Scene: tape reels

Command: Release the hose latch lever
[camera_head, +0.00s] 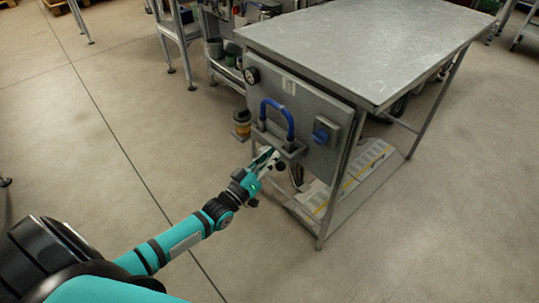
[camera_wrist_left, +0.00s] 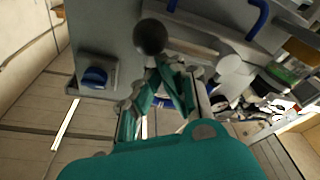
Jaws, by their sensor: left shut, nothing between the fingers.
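A blue hose loop (camera_head: 277,112) stands out from a grey panel on the bench's side, its ends at a grey bracket (camera_head: 290,150). My left gripper (camera_head: 271,155) is at the bracket's lower front, fingers together and empty. In the left wrist view, the left gripper's fingertips (camera_wrist_left: 163,68) come together just below a dark ball knob (camera_wrist_left: 150,37), which looks like the end of the latch lever. I cannot tell whether they touch it. The lever's arm is mostly hidden. Part of the blue hose (camera_wrist_left: 258,18) shows at upper right there. My right gripper is out of view.
A blue knob (camera_head: 322,133) on a grey box sits right of the hose, and a round gauge (camera_head: 252,75) at the panel's upper left. The metal bench top (camera_head: 370,45) overhangs the panel. Boxes (camera_head: 365,160) lie on the low shelf. The floor at left is clear.

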